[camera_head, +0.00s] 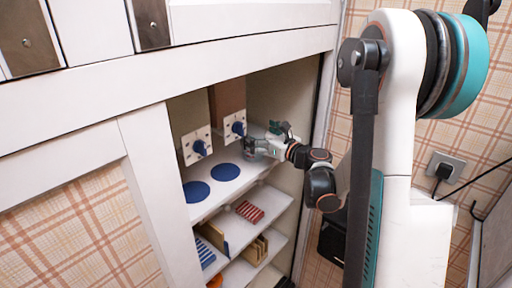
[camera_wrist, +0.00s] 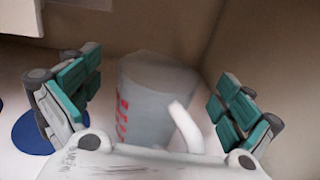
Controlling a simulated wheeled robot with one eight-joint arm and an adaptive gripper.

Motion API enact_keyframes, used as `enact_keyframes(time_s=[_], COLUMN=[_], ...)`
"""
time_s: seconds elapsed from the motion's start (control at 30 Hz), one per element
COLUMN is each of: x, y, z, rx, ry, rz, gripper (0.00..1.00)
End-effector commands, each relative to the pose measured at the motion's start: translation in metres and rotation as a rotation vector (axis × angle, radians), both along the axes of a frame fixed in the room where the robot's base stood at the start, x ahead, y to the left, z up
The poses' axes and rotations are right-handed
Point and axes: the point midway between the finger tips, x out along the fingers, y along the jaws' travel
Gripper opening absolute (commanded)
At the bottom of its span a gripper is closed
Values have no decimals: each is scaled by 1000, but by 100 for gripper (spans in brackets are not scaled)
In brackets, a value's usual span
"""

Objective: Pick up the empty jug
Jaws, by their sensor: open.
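A translucent grey jug (camera_wrist: 150,88) with red markings and a pale handle stands between the spread fingers of my gripper (camera_wrist: 160,103) in the wrist view. The handle is on the jug's right, facing my gripper. I see gaps between the jug and both fingers, so the fingers do not visibly grip it. In the head view, my gripper (camera_head: 273,139) reaches into the cupboard over the upper shelf. A small grey shape there at its tip looks like the jug (camera_head: 250,147), mostly hidden. Whether the jug is empty cannot be told.
Blue discs (camera_head: 226,172) lie on the white shelf (camera_head: 215,205), left of my gripper. White plates with blue knobs (camera_head: 197,147) are behind. The cupboard's right wall (camera_wrist: 262,50) is close. Lower shelves hold a red striped item (camera_head: 249,211) and wooden racks (camera_head: 257,249).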

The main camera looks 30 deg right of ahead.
Motion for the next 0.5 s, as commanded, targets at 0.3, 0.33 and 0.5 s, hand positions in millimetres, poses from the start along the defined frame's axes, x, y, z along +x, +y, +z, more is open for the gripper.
enact_keyframes(time_s=[0.3, 0.33, 0.5], x=[0, 0, 0], y=[0, 0, 0], z=[0, 0, 0], rx=[0, 0, 0], ry=[0, 0, 0], rz=[0, 0, 0], gripper=[67, 60, 34])
